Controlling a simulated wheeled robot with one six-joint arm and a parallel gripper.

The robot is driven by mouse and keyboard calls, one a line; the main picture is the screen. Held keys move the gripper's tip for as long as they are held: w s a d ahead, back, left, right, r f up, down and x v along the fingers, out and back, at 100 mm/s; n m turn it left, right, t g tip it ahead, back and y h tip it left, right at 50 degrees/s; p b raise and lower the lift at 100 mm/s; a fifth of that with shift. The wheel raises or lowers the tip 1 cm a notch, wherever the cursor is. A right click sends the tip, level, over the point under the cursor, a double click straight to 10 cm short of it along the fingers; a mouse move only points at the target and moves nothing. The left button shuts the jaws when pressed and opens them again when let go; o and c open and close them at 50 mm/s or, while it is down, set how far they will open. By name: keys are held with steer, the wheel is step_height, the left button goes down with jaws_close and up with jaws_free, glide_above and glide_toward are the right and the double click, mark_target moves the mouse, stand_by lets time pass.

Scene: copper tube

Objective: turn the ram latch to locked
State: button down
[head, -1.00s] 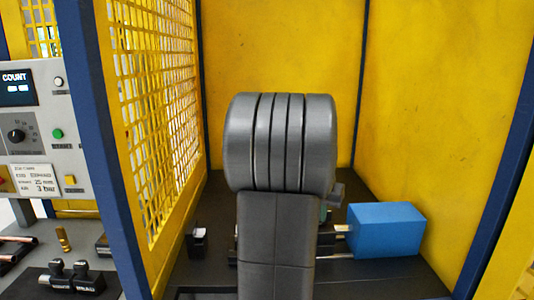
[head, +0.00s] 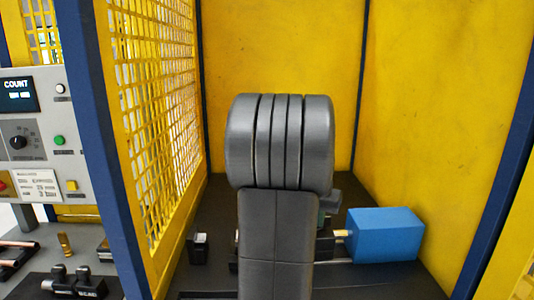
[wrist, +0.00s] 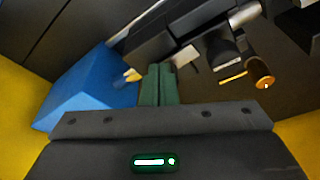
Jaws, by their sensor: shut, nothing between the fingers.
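My gripper (wrist: 158,82) shows in the wrist view as two green fingers pressed together with nothing between them. The fingertips are close to a dark machine block (wrist: 165,30) and just right of a small yellow piece (wrist: 132,75). This piece sits beside the blue block (wrist: 88,90) and may be the ram latch; its setting cannot be read. In the head view the yellow piece (head: 341,233) shows left of the blue block (head: 384,235). My arm hides most of the machine there. Whether the fingers touch the yellow piece cannot be told.
A copper-coloured round end (wrist: 264,82) and dark cylindrical parts are right of the fingers in the wrist view. Yellow walls (head: 440,110) and a mesh guard (head: 155,110) enclose the machine. A control panel (head: 40,140) stands outside at left. A small black block (head: 198,248) is on the floor.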

steer(key=shift+s+a, duration=0.1)
steer(key=shift+s, duration=0.05)
steer(key=shift+s+a, duration=0.15)
steer(key=shift+s, duration=0.05)
steer(key=w+p+v, duration=0.1)
steer(key=p+v, duration=0.4)
steer(key=shift+d+r, duration=0.3)
steer(key=shift+r, duration=0.25)
